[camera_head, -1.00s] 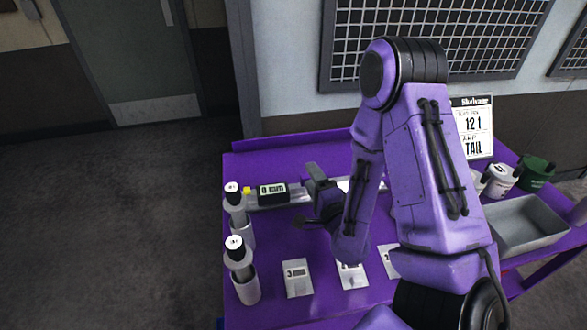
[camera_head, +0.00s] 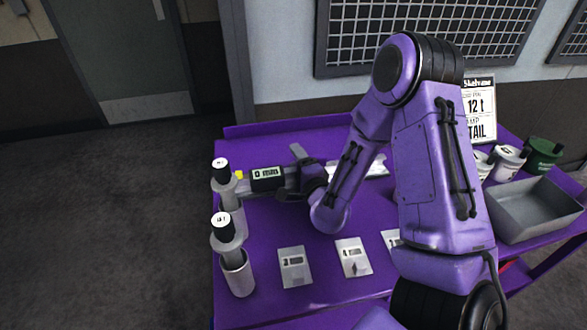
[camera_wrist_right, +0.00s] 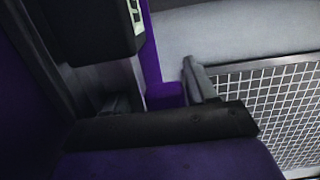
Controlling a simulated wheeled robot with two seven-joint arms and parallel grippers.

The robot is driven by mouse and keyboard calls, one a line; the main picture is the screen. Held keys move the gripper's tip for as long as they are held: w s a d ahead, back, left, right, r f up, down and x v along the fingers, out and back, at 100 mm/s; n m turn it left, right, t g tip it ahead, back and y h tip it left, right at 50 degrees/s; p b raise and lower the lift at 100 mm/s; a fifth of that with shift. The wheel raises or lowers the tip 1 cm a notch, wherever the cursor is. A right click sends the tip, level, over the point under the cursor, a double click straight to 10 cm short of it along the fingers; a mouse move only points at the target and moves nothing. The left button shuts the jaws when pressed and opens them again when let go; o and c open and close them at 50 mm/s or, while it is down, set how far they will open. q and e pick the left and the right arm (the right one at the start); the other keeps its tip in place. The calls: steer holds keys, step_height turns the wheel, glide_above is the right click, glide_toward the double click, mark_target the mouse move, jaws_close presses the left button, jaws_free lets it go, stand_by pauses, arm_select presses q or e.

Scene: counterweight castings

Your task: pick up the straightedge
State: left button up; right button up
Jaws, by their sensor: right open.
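A long grey bar (camera_head: 243,187), which looks like the straightedge, lies near the back left of the purple table. My right gripper (camera_head: 291,174) is open just right of the display, one finger behind the bar and one in front. My own arm hides the bar's middle. In the right wrist view the display box (camera_wrist_right: 98,30) and part of the bar (camera_wrist_right: 122,82) show close by the dark fingers. I cannot tell whether they touch it. My left gripper is out of view.
Several labelled cards (camera_head: 294,267) lie in front. A grey tray (camera_head: 528,228), cups (camera_head: 508,162) and a sign (camera_head: 480,108) are on the right.

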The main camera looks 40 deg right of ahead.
jaws_close()
steer(key=shift+r, duration=0.1)
step_height(320, 180, up, 10)
steer(key=p, duration=0.1)
stand_by(0.4)
